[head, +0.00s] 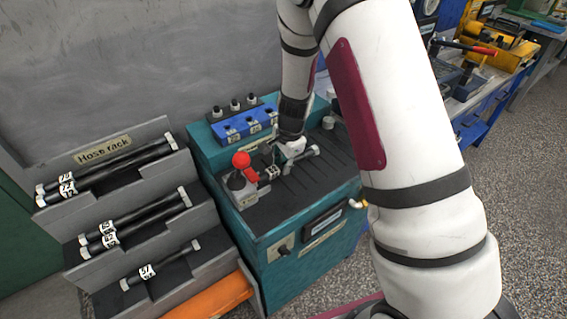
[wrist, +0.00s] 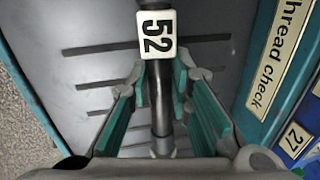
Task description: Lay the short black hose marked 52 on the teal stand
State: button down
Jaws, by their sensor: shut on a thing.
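The short black hose marked 52 (wrist: 162,105) is between the teal finger pads of my gripper (wrist: 160,85), which is shut on it. Its white 52 label faces the wrist camera, beyond the fingertips. The hose is over the dark slotted top of the teal stand (head: 335,192); I cannot tell whether it touches that top. In the head view my gripper (head: 284,152) is low over the stand's top, partly hidden by my arm. A light end of the hose (head: 312,152) shows just right of it.
A device with a red knob (head: 241,160) stands at the stand's left. A blue block (head: 245,123) with fittings sits at its back, beside a "Thread check" label (wrist: 278,55). The grey hose rack (head: 165,128) at left holds several black hoses.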

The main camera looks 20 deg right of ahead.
jog(key=shift+f+b, duration=0.45)
jog(key=shift+f, duration=0.25)
dwell(0.3)
jog(key=c, duration=1.4)
grip_release()
jog(key=shift+o, duration=0.2)
notch_tip(320, 180, up, 12)
jog(key=s, duration=0.2)
jog(key=shift+d, duration=0.35)
jog(key=shift+s+f, duration=0.1)
jog(key=s+a+r+n+t+y, duration=0.15)
jog(key=s+r+n, duration=0.55)
jog(key=s+r, duration=0.7)
jog(key=s+d+r+n+h, duration=0.1)
jog(key=s+r+n, duration=0.2)
jog(key=s, duration=0.4)
jog(key=s+r+n+h+p, duration=0.1)
jog(key=s+r+n, duration=0.2)
jog(key=s+n, duration=0.2)
jog(key=s, duration=0.3)
jog(key=shift+s+d+t, duration=0.25)
jog(key=shift+d+t, duration=0.1)
jog(key=shift+d, duration=0.05)
